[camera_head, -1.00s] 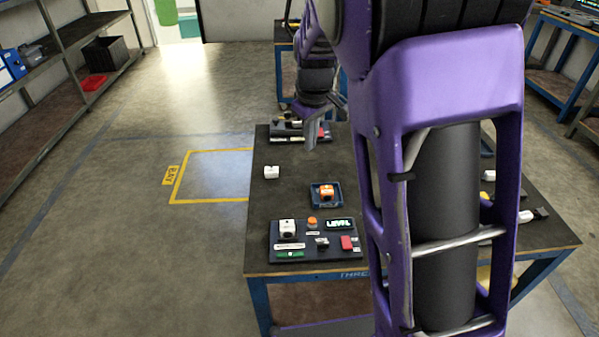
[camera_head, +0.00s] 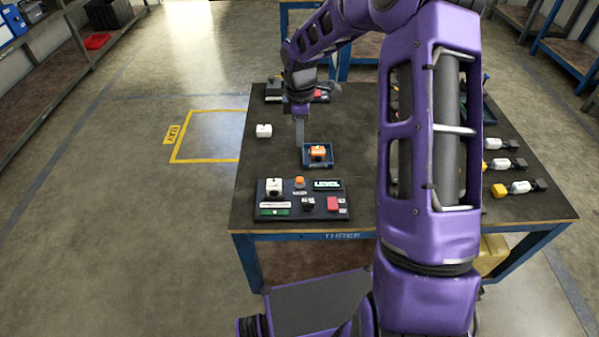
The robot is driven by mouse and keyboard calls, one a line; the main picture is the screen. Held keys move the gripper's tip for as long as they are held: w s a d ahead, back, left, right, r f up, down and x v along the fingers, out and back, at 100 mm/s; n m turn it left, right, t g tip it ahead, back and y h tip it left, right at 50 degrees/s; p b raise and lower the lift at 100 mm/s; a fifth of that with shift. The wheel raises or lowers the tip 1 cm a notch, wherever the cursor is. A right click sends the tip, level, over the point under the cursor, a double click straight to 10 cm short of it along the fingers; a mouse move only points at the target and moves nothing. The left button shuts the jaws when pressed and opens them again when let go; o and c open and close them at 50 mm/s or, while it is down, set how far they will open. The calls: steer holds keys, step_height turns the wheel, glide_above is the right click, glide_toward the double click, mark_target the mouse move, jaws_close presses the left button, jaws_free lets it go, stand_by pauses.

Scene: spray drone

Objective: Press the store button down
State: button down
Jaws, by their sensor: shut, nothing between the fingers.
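A dark control panel (camera_head: 270,213) lies at the table's front left edge. It carries a white block (camera_head: 274,187), an orange button (camera_head: 299,182), a lit display (camera_head: 327,184), a small black part (camera_head: 308,203) and a red button (camera_head: 333,203). Its small labels are too small to read, so I cannot tell which part is the store button. My gripper (camera_head: 299,142) points down, shut and empty, behind the panel. In the picture its tip is just left of the back of a blue tray (camera_head: 308,165) holding an orange block (camera_head: 317,153). Its height above the table is unclear.
A white block (camera_head: 263,130) stands on the table's left side. Another dark panel (camera_head: 273,91) lies at the back, partly hidden by my arm. My arm hides the table's middle right.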

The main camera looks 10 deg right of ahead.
mark_target(300, 180)
steer(key=shift+f, duration=0.1)
step_height(300, 180, down, 14)
steer(key=shift+r+b, duration=0.1)
steer(key=shift+b, duration=1)
step_height(300, 180, down, 2)
steer(key=shift+f+b, duration=0.1)
steer(key=shift+b, duration=0.5)
steer(key=shift+s+f, duration=0.1)
steer(key=shift+s, duration=0.1)
steer(key=shift+r+p, duration=0.45)
steer(key=shift+r, duration=0.05)
step_height(300, 180, up, 14)
steer(key=p, duration=0.3)
steer(key=shift+w+r+p, duration=0.15)
steer(key=shift+w+p, duration=0.15)
